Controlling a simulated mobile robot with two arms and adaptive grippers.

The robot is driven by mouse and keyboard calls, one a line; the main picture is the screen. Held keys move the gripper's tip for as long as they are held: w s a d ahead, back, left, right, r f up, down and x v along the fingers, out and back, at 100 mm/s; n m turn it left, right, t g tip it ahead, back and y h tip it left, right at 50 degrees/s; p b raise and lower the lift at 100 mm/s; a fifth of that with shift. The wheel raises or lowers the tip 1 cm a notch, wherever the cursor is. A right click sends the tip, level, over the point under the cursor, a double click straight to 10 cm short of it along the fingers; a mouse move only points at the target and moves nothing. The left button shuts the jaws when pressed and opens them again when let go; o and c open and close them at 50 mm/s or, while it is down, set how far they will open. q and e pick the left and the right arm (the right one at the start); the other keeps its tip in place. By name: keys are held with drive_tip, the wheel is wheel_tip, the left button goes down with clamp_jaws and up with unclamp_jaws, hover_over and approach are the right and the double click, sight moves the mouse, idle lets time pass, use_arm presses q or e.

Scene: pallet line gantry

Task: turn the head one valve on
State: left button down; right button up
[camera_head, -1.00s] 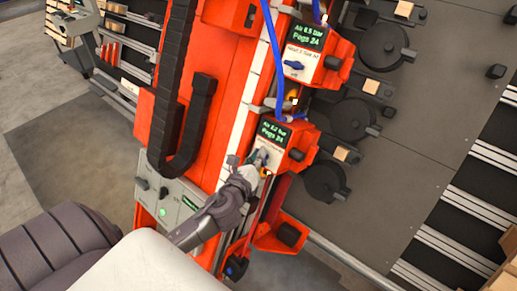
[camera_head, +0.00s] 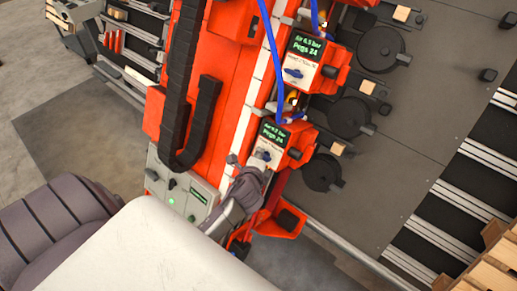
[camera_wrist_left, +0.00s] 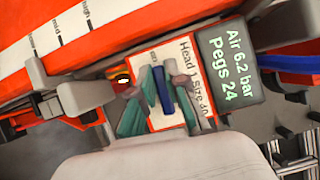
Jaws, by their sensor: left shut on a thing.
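The head one valve has a blue handle (camera_wrist_left: 164,90) on a white plate marked "Head 1 Size 40" in the left wrist view. Its green screen (camera_wrist_left: 230,66) reads "Air 6.2 bar, Pegs 24". My left gripper (camera_wrist_left: 162,98) has one finger on each side of the handle and is shut on it. The handle stands nearly upright in that view. In the head view my left gripper (camera_head: 262,158) is at the front of the lower orange head unit (camera_head: 297,151) and hides most of the handle. My right gripper is in neither view.
A second orange head unit (camera_head: 331,74) with its own blue handle (camera_head: 293,73) sits just above. A grey control box (camera_head: 182,193) with a green light is at lower left. Black round parts (camera_head: 350,117) stand on the right.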

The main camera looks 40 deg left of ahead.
use_arm(q)
drive_tip(key=shift+n+p, duration=0.3)
drive_tip(key=shift+n, duration=0.1)
drive_tip(key=c, duration=1.2)
unclamp_jaws()
drive_tip(key=shift+a, duration=0.1)
drive_tip(key=v, duration=1.2)
